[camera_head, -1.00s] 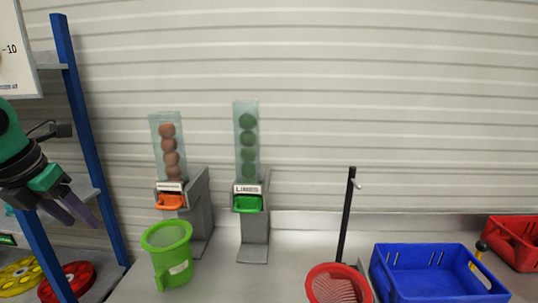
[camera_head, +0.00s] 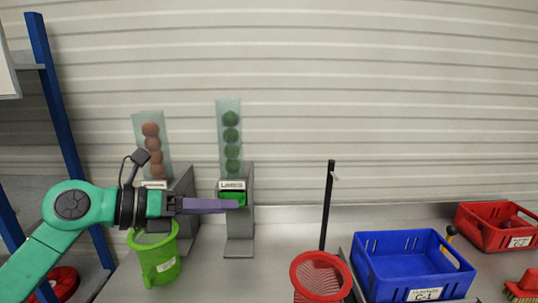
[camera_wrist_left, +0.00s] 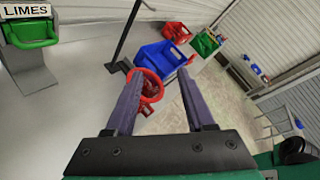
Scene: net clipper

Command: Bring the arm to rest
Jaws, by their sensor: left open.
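My left arm comes in from the left in the head view. Its gripper (camera_head: 212,205) points right, in front of the two dispensers and above the green cup (camera_head: 155,258). In the left wrist view the two purple fingers of the left gripper (camera_wrist_left: 158,98) are apart with nothing between them. The lime dispenser (camera_head: 231,150) holds several green balls; its LIMES label and green tray (camera_wrist_left: 30,30) show at the upper left of the wrist view. My right gripper is in neither view.
An orange-ball dispenser (camera_head: 153,150) stands behind my left wrist. A red net basket (camera_head: 320,275), a black pole (camera_head: 327,205), a blue crate (camera_head: 415,285) and a red crate (camera_head: 495,238) are on the right. A blue-framed rack (camera_head: 58,120) stands at the left.

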